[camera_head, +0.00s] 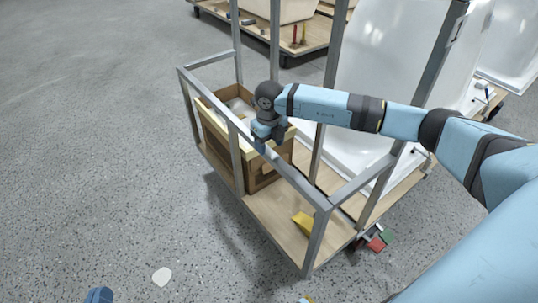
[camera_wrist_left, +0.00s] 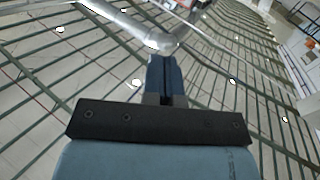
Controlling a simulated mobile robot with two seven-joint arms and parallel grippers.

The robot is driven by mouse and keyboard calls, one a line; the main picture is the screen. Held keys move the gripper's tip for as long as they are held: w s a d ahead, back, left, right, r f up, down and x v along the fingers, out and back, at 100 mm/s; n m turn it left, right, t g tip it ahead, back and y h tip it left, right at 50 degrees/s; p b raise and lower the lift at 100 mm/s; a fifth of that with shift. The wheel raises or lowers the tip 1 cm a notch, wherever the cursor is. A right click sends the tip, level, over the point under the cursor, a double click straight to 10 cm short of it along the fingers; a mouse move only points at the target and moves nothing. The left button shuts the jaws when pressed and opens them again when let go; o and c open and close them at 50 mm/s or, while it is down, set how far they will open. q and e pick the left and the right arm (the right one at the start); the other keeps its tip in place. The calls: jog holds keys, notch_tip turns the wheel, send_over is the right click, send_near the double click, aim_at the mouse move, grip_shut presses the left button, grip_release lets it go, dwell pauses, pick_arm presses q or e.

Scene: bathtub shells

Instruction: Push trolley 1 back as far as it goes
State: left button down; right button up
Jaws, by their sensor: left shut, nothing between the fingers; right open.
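A trolley (camera_head: 262,215) with a grey metal frame and a wooden deck stands in front of me in the head view; I see no number on it. My right gripper (camera_head: 269,143) is open at its upper long rail, its fingers pointing down with the rail close by. Whether it touches the rail I cannot tell. My left gripper (camera_wrist_left: 164,62) is shut and empty in the left wrist view, with ceiling beams and lights behind it. A blue tip (camera_head: 99,295) at the bottom edge of the head view may be part of it.
A wooden crate (camera_head: 262,177) and a yellow wedge (camera_head: 303,224) are on the deck. White shells (camera_head: 375,75) stand behind. Another trolley (camera_head: 312,38) stands at the back. Red and green pieces (camera_head: 376,244) lie by the near right corner. Floor at left is mostly clear.

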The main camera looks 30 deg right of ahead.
aim_at(270, 151)
notch_tip(270, 151, down, 3)
jog(key=shift+f+b, duration=0.15)
jog(key=shift+b, duration=0.15)
pick_arm(q)
jog(key=shift+d+r+t+h, duration=0.15)
jog(key=shift+d+r, duration=0.05)
jog(key=shift+r, duration=0.3)
jog(key=shift+d+r+t+h, duration=0.15)
jog(key=shift+r, duration=0.35)
pick_arm(e)
jog(key=shift+f, duration=0.2)
grip_shut()
pick_arm(q)
jog(key=shift+a, duration=0.1)
pick_arm(e)
jog(key=shift+d, duration=0.1)
